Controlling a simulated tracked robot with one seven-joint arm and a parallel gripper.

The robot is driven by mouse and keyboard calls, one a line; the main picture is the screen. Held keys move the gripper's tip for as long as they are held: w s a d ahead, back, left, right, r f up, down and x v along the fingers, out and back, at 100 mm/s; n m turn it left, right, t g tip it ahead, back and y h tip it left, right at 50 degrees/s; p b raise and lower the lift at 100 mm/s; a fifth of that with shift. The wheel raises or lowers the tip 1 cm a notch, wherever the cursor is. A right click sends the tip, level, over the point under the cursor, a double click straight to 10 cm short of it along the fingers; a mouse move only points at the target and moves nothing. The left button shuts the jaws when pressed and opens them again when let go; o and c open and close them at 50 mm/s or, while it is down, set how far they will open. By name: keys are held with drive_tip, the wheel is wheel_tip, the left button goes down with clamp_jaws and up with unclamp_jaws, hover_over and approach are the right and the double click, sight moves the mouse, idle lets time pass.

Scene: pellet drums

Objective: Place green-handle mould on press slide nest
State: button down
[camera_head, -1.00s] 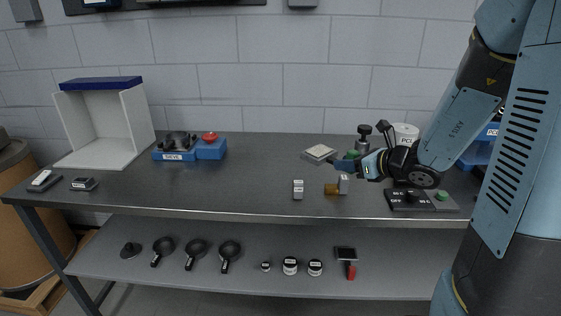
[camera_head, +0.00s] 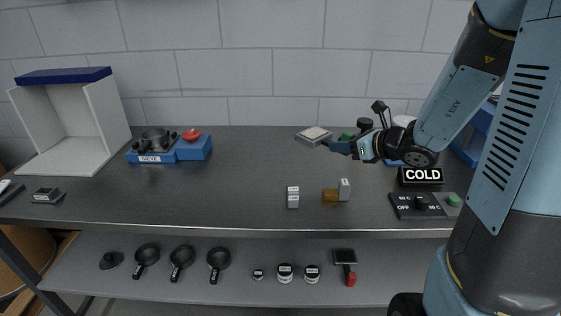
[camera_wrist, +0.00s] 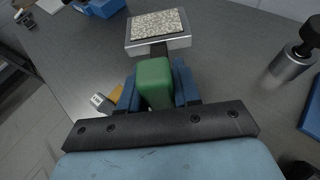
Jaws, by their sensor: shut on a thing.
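My gripper (camera_head: 338,147) is shut on the green handle (camera_wrist: 154,82) of the mould, its blue fingers on either side. The mould is a flat grey plate (camera_wrist: 158,44) with a speckled, pellet-covered top, held out beyond the fingertips. In the head view the mould (camera_head: 313,136) appears near the back of the bench, left of my gripper. I cannot tell how high it is above the bench. Blue equipment (camera_head: 473,140) at the right is mostly hidden behind my arm. I cannot make out the press slide nest.
A black-knobbed metal cylinder (camera_wrist: 295,62) stands right of the mould. A COLD sign (camera_head: 422,175) and control box (camera_head: 424,205) are at right. Small grey blocks (camera_head: 293,197) and a brown block (camera_head: 330,196) stand in front. The sieve unit (camera_head: 152,148) is left; mid-left bench is clear.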

drive_tip(key=w+a+f, duration=0.3)
drive_tip(key=w+f, duration=0.1)
drive_tip(key=w, duration=0.5)
hover_over(318, 165)
wheel_tip(318, 165, down, 5)
drive_tip(key=shift+s+d+f, duration=0.1)
drive_tip(key=shift+s, duration=0.05)
drive_tip(key=shift+w+f, duration=0.3)
drive_tip(key=shift+f, duration=1.6)
drive_tip(key=c, duration=0.8)
unclamp_jaws()
drive_tip(key=shift+f, duration=0.1)
